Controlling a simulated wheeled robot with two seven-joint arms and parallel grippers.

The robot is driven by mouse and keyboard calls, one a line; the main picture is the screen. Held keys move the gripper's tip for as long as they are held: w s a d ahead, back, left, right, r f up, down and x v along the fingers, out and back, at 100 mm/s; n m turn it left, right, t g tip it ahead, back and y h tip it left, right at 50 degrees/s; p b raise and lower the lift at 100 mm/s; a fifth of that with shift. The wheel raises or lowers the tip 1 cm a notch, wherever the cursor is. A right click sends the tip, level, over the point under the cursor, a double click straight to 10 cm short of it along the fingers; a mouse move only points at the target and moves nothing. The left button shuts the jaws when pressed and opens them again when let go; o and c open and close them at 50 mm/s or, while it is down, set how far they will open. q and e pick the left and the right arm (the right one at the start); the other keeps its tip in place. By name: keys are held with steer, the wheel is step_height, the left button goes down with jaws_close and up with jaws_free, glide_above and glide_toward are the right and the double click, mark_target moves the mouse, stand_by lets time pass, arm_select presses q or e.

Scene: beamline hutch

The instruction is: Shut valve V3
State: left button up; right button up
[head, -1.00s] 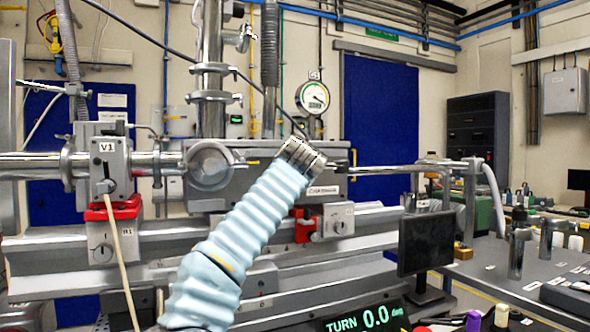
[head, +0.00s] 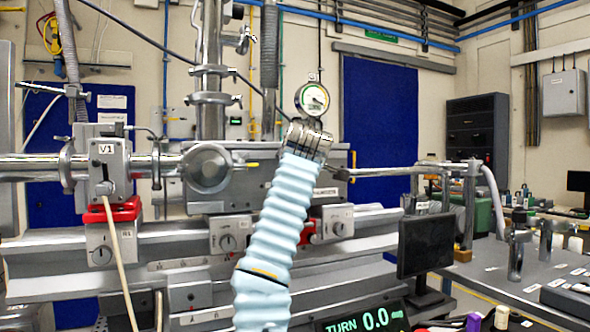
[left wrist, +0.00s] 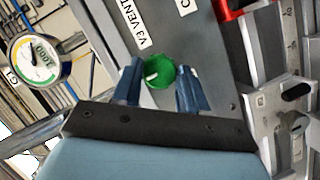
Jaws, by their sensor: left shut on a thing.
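The V3 VENT valve knob is a round green knob (left wrist: 166,73) with a white mark, on a grey panel in the left wrist view. The label "V3 VENT" (left wrist: 147,24) stands just above it. My left gripper (left wrist: 159,80) has its two blue fingers on either side of the knob, shut on it. In the head view my left gripper (head: 308,138), at the end of a pale blue sleeved arm, is at the grey chamber box and hides the knob. My right gripper is in neither view.
A dial gauge (head: 312,99) hangs just above my left gripper. Valve V1 (head: 108,160), with a red collar, is at left. A screen (head: 363,318) reads "TURN 0.0 deg". A dark monitor (head: 427,243) and a grey bench (head: 490,268) are at right.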

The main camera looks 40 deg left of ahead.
arm_select(q)
steer(key=o, duration=1)
steer(key=shift+o, duration=0.2)
steer(key=shift+f, duration=0.1)
steer(key=b+v, duration=0.3)
steer(key=v, duration=1.1)
steer(key=shift+w, duration=0.1)
